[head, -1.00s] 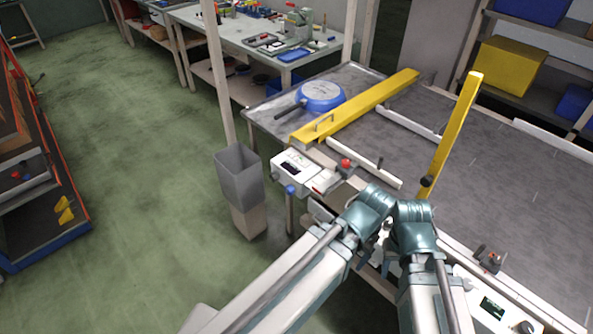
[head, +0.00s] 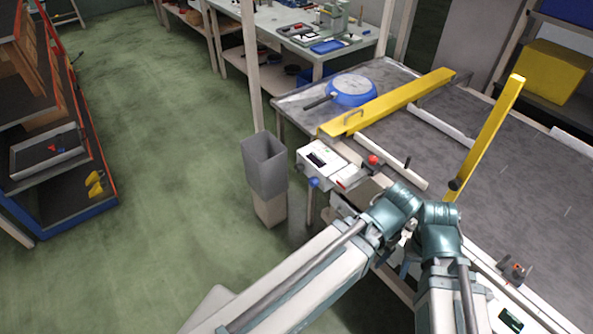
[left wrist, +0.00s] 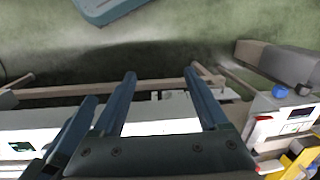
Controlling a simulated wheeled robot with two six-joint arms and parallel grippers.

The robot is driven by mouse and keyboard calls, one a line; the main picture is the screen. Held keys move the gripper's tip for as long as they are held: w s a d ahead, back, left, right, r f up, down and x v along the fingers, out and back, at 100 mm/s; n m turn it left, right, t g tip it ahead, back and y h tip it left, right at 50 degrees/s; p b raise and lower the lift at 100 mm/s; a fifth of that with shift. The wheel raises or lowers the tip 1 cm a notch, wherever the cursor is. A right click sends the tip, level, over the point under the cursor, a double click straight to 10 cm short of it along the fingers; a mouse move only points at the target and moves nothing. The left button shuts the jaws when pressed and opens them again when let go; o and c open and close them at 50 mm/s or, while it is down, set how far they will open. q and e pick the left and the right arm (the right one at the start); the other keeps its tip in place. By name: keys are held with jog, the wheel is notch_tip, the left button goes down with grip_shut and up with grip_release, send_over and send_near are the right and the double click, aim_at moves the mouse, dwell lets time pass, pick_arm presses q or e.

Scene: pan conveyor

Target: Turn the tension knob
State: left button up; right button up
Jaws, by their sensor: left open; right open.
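I cannot tell for certain which part is the tension knob. A dark round knob (head: 455,184) sits at the near end of the raised yellow bar. A red knob (head: 373,160) and a blue knob (head: 314,182) are by the white control box (head: 322,160). My left gripper (left wrist: 160,80) is open and empty in the left wrist view, above the table edge. My right gripper (head: 405,266) is small and partly hidden beside my wrists in the head view, apart from these knobs.
A blue pan (head: 352,91) lies on the grey conveyor table (head: 400,90) behind a yellow guide bar (head: 390,103). A grey bin (head: 264,166) stands off the table's near corner. A small fixture (head: 515,271) is on the right edge. Green floor is free at left.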

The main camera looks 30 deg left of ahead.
pick_arm(q)
jog(key=w+a+f+n+t+h+b, duration=0.2)
jog(key=w+a+f+n+h+b, duration=0.6)
jog(key=w+f+n+b, duration=0.65)
jog(key=n+t+b, duration=1.2)
jog(key=t+b, duration=0.3)
jog(key=b, duration=0.7)
send_near(297, 169)
jog(key=shift+h, duration=0.3)
jog(key=x, duration=0.9)
jog(key=shift+w+a+f, duration=0.1)
jog(key=shift+a+f, duration=0.15)
grip_shut()
